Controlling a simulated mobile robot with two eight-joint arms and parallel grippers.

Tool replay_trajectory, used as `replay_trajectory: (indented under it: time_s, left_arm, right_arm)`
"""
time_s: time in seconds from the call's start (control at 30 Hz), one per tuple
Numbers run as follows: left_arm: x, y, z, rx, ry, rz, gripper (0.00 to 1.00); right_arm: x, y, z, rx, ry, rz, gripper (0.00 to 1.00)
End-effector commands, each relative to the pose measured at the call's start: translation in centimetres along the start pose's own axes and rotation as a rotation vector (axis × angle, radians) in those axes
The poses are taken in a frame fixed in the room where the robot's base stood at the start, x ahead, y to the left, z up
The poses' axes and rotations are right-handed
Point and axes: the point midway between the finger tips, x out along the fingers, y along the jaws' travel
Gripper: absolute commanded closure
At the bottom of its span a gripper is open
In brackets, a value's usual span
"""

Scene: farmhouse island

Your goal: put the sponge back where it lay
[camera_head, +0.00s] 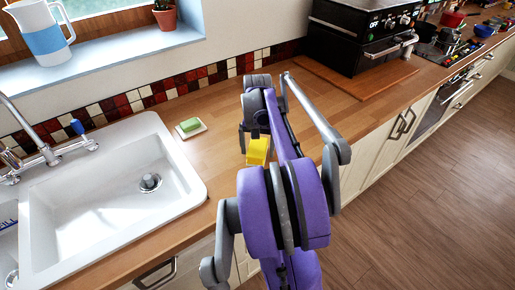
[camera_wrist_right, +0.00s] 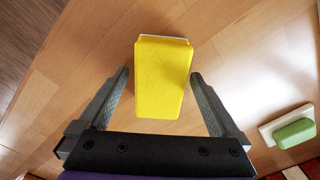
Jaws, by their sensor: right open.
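The yellow sponge (camera_head: 257,151) is at the wooden worktop to the right of the sink, partly hidden by my right arm. In the right wrist view the sponge (camera_wrist_right: 162,85) shows its yellow face and a thin pale strip at its far end. My right gripper (camera_head: 255,139) is open over the worktop. In the wrist view its fingertips (camera_wrist_right: 160,75) stand on either side of the sponge, with a visible gap on each side. I cannot tell whether the sponge lies flat on the wood. My left gripper is not in view.
A green soap on a pale dish (camera_head: 191,131) lies between the sink (camera_head: 110,195) and my right gripper; the soap (camera_wrist_right: 294,133) is at the wrist view's right. A wooden board (camera_head: 355,82) and black oven (camera_head: 362,35) stand further right.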

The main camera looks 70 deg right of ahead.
Motion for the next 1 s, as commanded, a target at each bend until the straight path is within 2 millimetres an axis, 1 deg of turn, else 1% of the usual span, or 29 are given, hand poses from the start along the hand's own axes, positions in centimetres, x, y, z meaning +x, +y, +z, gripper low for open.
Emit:
replay_trajectory:
  time_s: [0.17, 0.4, 0.5, 0.6, 0.7, 0.8, 1.0]
  left_arm:
    - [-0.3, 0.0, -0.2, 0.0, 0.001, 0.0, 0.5]
    - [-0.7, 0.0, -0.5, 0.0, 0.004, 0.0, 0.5]
    - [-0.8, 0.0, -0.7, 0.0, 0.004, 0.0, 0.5]
    - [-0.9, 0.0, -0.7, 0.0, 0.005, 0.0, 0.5]
    - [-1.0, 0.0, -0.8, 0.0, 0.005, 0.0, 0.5]
    - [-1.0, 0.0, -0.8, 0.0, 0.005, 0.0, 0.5]
    - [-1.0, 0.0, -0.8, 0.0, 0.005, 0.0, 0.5]
  right_arm:
    - [-2.1, 0.0, 0.0, 0.001, 0.0, 0.0, 0.01]
    - [-7.4, 0.0, 0.0, 0.0, 0.0, 0.0, 0.01]
    - [-9.3, 0.0, 0.0, 0.001, 0.0, 0.0, 0.01]
    - [-10.8, 0.0, 0.0, 0.001, 0.0, 0.0, 0.01]
    - [-11.7, 0.0, 0.0, 0.001, 0.0, 0.0, 0.01]
    - [-12.2, 0.0, 0.0, 0.0, 0.0, 0.0, 0.01]
    - [-12.2, 0.0, 0.0, 0.0, 0.0, 0.0, 0.01]
